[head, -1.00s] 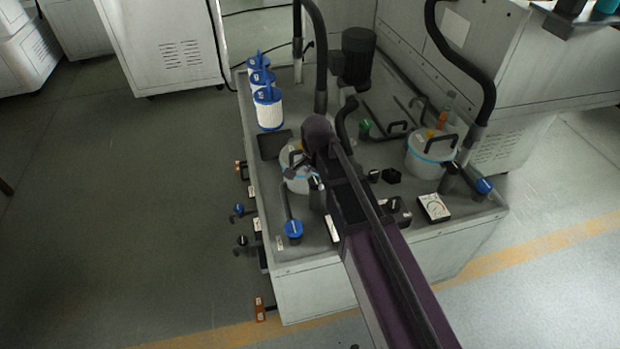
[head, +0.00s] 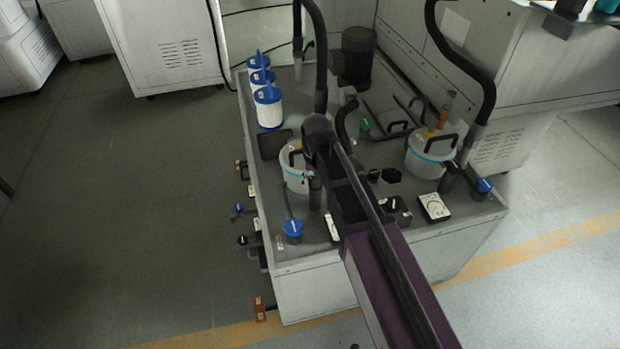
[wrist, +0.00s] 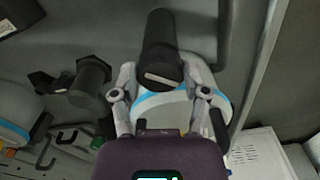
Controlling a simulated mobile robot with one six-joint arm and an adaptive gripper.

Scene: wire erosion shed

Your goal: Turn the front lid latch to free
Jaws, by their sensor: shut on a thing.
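The front canister (head: 295,180) is pale, with a blue band and a black lid handle. It stands left of my arm in the head view. A black post-like latch (head: 315,196) stands at its near right side. In the wrist view the black latch (wrist: 160,38), with a white line on its end, lies between the fingers of my gripper (wrist: 162,74). The gripper is shut on it. The canister's pale, blue-edged lid (wrist: 165,107) lies behind the fingers. In the head view my own arm hides most of the gripper, and the latch's exact angle is unclear.
A second banded canister (head: 430,155) stands to the right. White filter cartridges (head: 268,108) stand at the back left. A blue-topped valve (head: 293,230) is near the front edge, and a meter (head: 433,207) is at right. Black hoses (head: 319,60) rise behind.

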